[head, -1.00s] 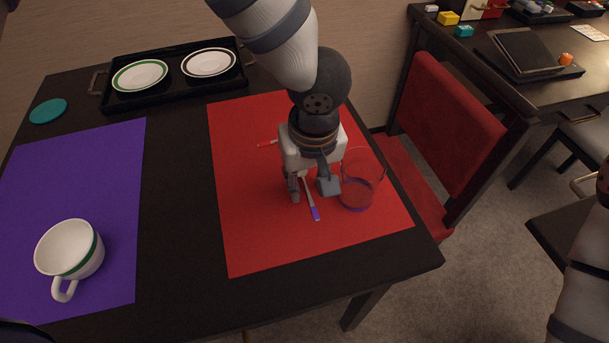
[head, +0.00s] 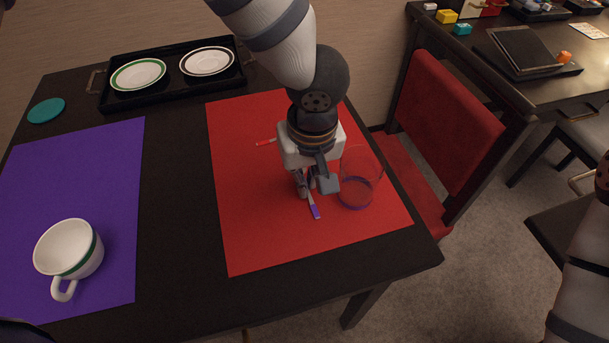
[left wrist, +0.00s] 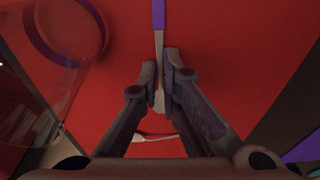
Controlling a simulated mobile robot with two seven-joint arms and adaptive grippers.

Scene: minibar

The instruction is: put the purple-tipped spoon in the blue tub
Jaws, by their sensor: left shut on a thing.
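The purple-tipped spoon (head: 314,211) lies on the red mat (head: 255,240), its purple end pointing toward the front of the table. My left gripper (head: 306,187) points down over it and is shut on its metal shaft. In the left wrist view the fingertips (left wrist: 165,77) close around the spoon (left wrist: 159,42), with the purple end beyond them and the other end between the fingers. I cannot make out a blue tub in these views. My right arm shows at the right edge, but its gripper is not in view.
A clear glass with a purple base (head: 355,192) stands close to the left gripper's right. A red-tipped utensil (head: 266,142) lies behind it. A black tray (head: 172,92) with two plates is at the back.

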